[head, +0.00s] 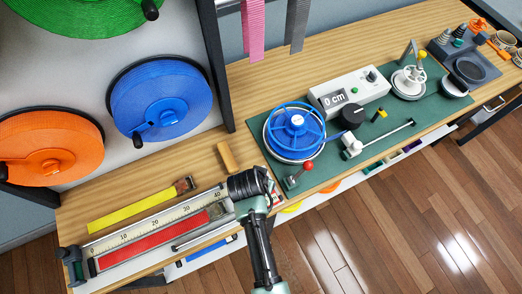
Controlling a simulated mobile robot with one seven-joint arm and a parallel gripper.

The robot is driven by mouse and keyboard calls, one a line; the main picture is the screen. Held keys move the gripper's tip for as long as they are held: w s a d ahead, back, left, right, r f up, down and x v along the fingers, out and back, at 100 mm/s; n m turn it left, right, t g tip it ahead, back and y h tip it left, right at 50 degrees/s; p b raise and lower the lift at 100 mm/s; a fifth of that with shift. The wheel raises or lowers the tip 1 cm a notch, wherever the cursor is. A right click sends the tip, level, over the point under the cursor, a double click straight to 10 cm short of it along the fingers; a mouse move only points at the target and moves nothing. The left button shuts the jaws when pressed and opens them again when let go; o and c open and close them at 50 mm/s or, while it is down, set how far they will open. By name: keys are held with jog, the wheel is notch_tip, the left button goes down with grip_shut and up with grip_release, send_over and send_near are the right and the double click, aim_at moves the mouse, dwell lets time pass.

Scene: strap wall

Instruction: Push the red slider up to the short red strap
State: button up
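A measuring board (160,219) with a scale marked 10 to 40 lies along the front left of the bench. The short red strap (150,243) lies flat in it beside the scale, its right end a little short of the 40 mark. My gripper (250,187) is over the board's right end, beyond the 40 mark, and comes from the front. Its dark body hides that end and its own fingertips, so I cannot tell if it is open or touching anything. I cannot make out the red slider; a small red patch (276,193) shows just right of my gripper.
A yellow strap (135,205) lies behind the board, and a wooden block (228,157) lies behind my gripper. A red-knobbed lever (307,167) and a blue reel (295,130) stand on the green mat (350,148) to the right. Strap rolls hang on the left wall.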

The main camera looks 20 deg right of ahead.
grip_shut()
dwell(1.4)
